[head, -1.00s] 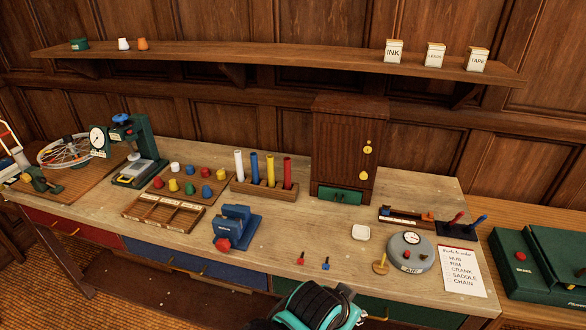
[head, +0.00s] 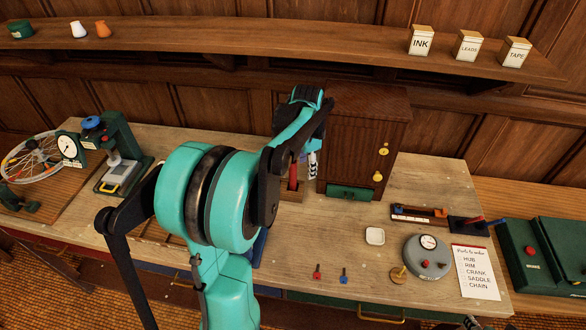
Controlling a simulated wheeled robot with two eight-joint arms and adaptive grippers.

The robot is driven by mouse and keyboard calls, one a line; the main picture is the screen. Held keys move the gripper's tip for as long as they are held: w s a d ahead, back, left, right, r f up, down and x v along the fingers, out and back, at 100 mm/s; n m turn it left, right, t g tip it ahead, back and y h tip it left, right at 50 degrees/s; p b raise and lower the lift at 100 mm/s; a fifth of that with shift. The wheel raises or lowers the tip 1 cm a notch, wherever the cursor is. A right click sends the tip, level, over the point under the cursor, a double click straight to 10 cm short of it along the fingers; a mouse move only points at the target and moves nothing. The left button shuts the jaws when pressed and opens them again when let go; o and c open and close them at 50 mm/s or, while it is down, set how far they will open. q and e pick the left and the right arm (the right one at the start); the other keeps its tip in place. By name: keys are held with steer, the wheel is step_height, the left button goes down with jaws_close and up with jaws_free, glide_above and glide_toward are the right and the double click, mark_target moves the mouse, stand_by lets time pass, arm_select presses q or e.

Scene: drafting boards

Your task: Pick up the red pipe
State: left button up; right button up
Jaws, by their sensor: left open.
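The red pipe (head: 293,180) stands upright at the right end of the wooden pipe rack (head: 291,196); only its lower part shows. My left gripper (head: 303,165) is over it, pointing down, with a striped finger just right of the pipe. The other finger is mostly hidden, and I cannot tell whether either touches the pipe. The gripper is open. My arm hides the white, blue and yellow pipes. A striped tip of my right gripper (head: 472,323) shows at the bottom edge; its jaws cannot be made out.
A wooden cabinet (head: 362,140) with a green drawer stands close right of my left gripper. A shelf (head: 300,45) runs above. A white dish (head: 375,236), a round gauge (head: 428,256) and a paper list (head: 475,272) lie to the right. My arm covers the bench's middle left.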

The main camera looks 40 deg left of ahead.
arm_select(q)
steer(key=m+g+p, duration=0.1)
steer(key=p, duration=0.1)
glide_above(293, 172)
steer(key=shift+w+a+f+h, duration=0.15)
steer(key=shift+w+f, duration=0.1)
steer(key=shift+f, duration=0.2)
steer(key=shift+w+a+f+h, duration=0.1)
steer(key=shift+w+f+h, duration=0.1)
steer(key=shift+f, duration=0.2)
steer(key=shift+a+f+m, duration=0.15)
steer(key=shift+a+m, duration=0.1)
steer(key=shift+m, duration=0.05)
steer(key=shift+a+f, duration=0.15)
steer(key=shift+f, duration=0.15)
step_height(293, 172, down, 8)
steer(key=shift+w+r+b, duration=0.1)
steer(key=shift+r+b, duration=0.05)
steer(key=shift+b, duration=0.75)
arm_select(e)
steer(key=shift+a+r, duration=0.1)
steer(key=shift+r, duration=0.5)
arm_select(q)
steer(key=shift+r, duration=0.1)
jaws_close()
